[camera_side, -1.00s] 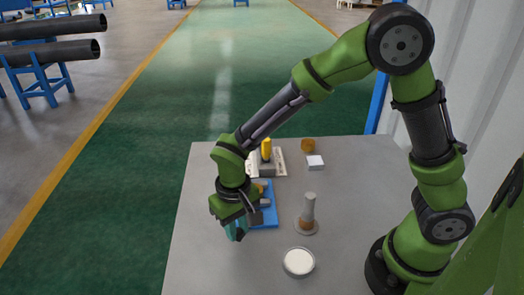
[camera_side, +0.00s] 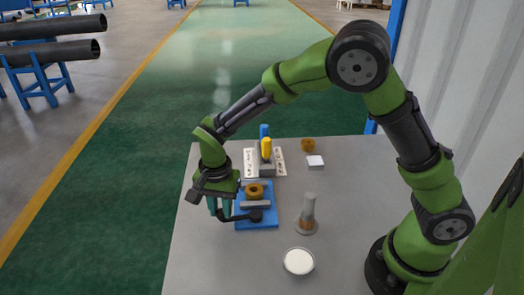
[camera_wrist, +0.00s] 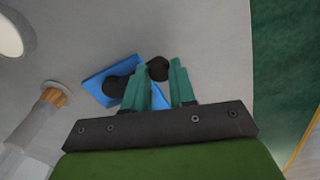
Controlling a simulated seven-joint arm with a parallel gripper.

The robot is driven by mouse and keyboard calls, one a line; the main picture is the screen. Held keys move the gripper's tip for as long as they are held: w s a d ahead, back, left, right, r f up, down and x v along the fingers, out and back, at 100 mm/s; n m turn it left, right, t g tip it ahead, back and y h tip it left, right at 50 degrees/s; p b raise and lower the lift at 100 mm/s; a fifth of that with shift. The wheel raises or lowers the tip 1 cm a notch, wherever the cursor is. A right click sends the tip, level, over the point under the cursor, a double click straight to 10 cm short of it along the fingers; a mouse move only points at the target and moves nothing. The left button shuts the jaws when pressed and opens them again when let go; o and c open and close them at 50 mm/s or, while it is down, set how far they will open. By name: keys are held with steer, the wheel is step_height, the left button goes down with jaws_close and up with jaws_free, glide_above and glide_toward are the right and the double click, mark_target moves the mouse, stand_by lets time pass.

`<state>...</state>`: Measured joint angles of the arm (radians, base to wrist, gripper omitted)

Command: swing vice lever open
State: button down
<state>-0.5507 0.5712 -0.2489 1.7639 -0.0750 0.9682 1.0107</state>
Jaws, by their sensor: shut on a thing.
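The vice has a blue base (camera_side: 268,222) and grey jaws (camera_side: 255,205), and stands near the table's left edge. A brown ring-shaped part (camera_side: 255,191) sits at its jaws. The black lever (camera_side: 238,217) runs left from a dark pivot (camera_side: 256,216) to my gripper (camera_side: 219,208). In the wrist view, the lever's round black knob (camera_wrist: 158,68) lies between the teal fingertips of my gripper (camera_wrist: 159,64), which is shut on it. The blue base (camera_wrist: 97,88) also shows there, with the fingers hiding part of the lever.
A grey post with a copper-coloured lower part (camera_side: 308,212) stands right of the vice. A round white-topped dish (camera_side: 298,262) is in front. Behind are a pale plate (camera_side: 250,160) with yellow and blue pieces, a white block (camera_side: 315,161) and another brown part (camera_side: 308,145).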

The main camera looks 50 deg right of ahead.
steer(key=shift+w+d+m, duration=0.45)
steer(key=shift+w+m, duration=0.05)
steer(key=shift+m, duration=0.3)
steer(key=c, duration=0.9)
jaws_free()
steer(key=shift+r, duration=0.1)
step_height(320, 180, up, 17)
steer(key=shift+f, duration=0.1)
